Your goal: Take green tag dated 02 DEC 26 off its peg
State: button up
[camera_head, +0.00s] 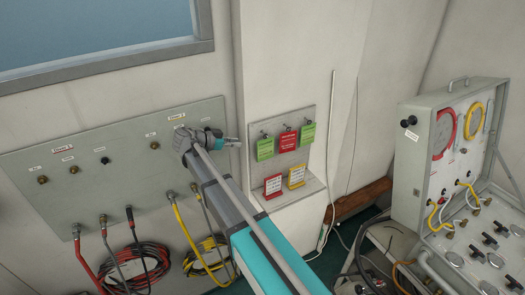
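Two green tags hang from pegs on a small grey board (318,160). The left green tag (265,149) and the right green tag (307,134) have print too small to read, so I cannot tell which bears 02 DEC 26. A red tag (288,141) hangs between them. My gripper (236,142) points right, just left of the left green tag in the picture. I see no contact with the tag. The fingers are small and seen side-on, so their opening is unclear.
A red-framed card (273,186) and a yellow-framed card (296,177) stand on the board's lower ledge. A wide panel (110,180) with fittings and hanging hoses is behind my arm. An open gauge case (415,165) stands at right. A thin white cable (331,130) runs down the wall.

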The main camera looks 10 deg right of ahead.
jog(key=b, duration=0.3)
send_near(265, 144)
jog(key=x, duration=0.3)
jog(key=shift+w+d+f, duration=0.15)
jog(key=shift+x, duration=0.8)
jog(key=shift+d, duration=0.15)
jog(key=shift+b+x, duration=1.05)
jog(key=shift+x, duration=1.4)
grip_shut()
